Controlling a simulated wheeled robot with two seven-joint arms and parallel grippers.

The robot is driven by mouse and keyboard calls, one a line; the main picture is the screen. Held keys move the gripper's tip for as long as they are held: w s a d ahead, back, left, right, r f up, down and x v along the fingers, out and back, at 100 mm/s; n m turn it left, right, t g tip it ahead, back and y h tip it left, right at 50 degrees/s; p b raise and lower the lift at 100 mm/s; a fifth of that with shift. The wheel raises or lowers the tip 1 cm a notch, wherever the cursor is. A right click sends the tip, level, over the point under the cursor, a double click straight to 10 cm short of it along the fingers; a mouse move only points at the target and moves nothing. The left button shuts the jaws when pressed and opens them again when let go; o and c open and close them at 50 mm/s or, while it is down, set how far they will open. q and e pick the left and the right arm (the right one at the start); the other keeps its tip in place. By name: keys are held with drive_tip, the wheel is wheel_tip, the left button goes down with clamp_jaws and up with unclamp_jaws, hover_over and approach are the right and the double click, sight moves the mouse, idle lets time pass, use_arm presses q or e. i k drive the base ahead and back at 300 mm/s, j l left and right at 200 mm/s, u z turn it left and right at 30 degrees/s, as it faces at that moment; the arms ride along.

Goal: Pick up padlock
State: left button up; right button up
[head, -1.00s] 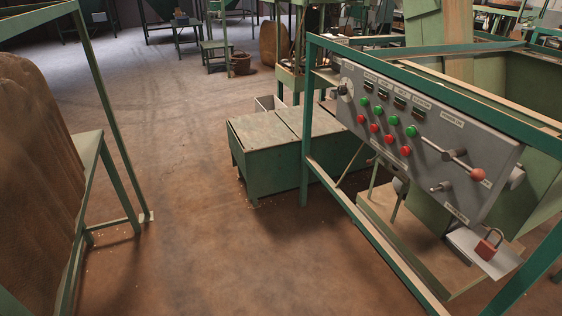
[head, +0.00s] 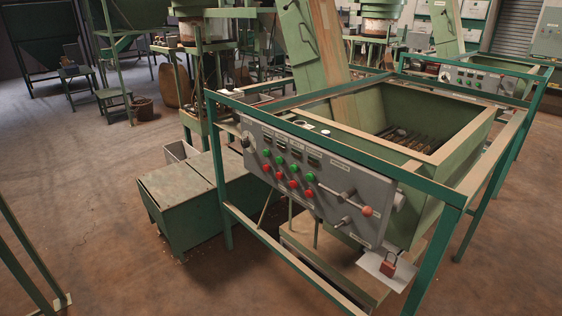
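A small reddish-brown padlock (head: 388,266) with a metal shackle shows in the head view, low and right of centre. It is on a pale plate (head: 375,268) at the front lower right of the green machine frame, below the grey control panel (head: 312,185). I cannot tell whether it rests on the plate or hangs at it. Neither of my grippers is in view.
Green frame bars (head: 452,235) surround the panel and the hopper (head: 440,140). A lever with a red ball knob (head: 367,211) sticks out above the padlock. A low green box (head: 190,205) stands left of the frame. The brown floor (head: 110,235) at left is open.

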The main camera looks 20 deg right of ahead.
sight(388, 268)
drive_tip(key=z, duration=1.55)
drive_tip(key=i+j+z, duration=0.1)
drive_tip(key=j+z, duration=0.25)
drive_tip(key=i+j+z, duration=0.1)
drive_tip(key=j+z, duration=0.15)
drive_tip(key=z, duration=0.15)
drive_tip(key=j+z, duration=0.35)
drive_tip(key=i, duration=0.05)
